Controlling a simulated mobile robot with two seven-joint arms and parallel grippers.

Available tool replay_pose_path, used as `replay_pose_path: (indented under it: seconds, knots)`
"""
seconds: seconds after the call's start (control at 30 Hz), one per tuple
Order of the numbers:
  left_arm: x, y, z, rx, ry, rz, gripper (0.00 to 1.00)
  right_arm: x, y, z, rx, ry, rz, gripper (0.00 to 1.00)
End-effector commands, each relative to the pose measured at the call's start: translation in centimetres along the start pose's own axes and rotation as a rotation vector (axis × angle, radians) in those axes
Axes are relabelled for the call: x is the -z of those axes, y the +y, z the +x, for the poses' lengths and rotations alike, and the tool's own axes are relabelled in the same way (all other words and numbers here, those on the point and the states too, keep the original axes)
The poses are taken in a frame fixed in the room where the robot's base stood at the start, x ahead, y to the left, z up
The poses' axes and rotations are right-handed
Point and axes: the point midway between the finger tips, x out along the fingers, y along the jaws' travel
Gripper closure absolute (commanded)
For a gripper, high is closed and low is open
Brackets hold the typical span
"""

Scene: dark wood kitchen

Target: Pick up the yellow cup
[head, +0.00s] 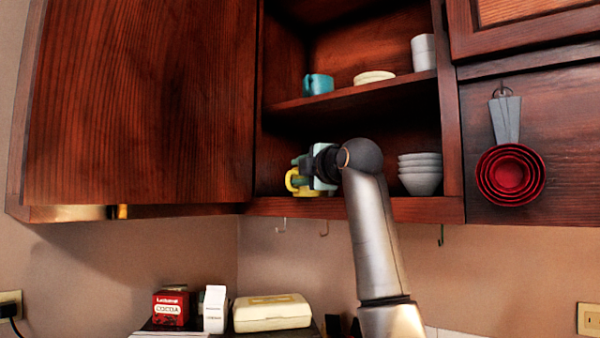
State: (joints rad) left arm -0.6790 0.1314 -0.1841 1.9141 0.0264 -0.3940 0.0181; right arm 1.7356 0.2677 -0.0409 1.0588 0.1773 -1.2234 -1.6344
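The yellow cup (293,181) stands on the lower shelf of the open wall cabinet, near its left side. Its handle side shows on the left, and the rest is largely hidden behind my gripper. My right gripper (304,172) is at the cup, its arm rising from below. Its fingers overlap the cup in the picture. I cannot tell whether they are closed on it. My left gripper is not in view.
White stacked bowls (420,174) stand right of my arm on the lower shelf (400,208). The upper shelf (345,97) holds a teal cup (318,84), plates (374,77) and white cups (423,53). Red measuring cups (510,174) hang at right. Hooks hang below.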

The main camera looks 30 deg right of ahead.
Motion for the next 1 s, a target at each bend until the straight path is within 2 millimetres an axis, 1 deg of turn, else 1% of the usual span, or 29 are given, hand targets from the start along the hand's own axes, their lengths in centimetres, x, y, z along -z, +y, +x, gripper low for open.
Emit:
replay_pose_path:
  seconds: [0.03,0.07,0.3,0.43,0.57,0.8,0.9,1.0]
  knots:
    - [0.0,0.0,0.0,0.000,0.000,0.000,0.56,0.0,0.0,0.0,0.000,0.000,0.000,0.54]
    - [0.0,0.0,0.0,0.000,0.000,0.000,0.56,0.0,0.0,0.0,0.000,0.000,0.000,0.52]
    - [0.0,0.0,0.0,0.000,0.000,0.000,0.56,0.0,0.0,-0.1,0.000,0.000,0.000,0.52]
    - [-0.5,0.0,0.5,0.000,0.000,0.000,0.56,-0.1,-0.1,-0.9,-0.003,-0.002,0.000,0.52]
    - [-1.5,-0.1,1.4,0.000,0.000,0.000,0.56,-0.1,-0.4,-3.1,-0.006,-0.003,-0.002,0.52]
    - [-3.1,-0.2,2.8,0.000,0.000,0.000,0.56,-0.1,-0.3,-8.5,-0.006,-0.002,-0.001,0.52]
    - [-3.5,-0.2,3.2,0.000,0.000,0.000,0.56,-0.1,-0.3,-10.2,-0.003,-0.002,-0.001,0.52]
    - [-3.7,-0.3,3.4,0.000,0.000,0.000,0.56,-0.1,-0.1,-11.5,-0.003,-0.002,-0.001,0.52]
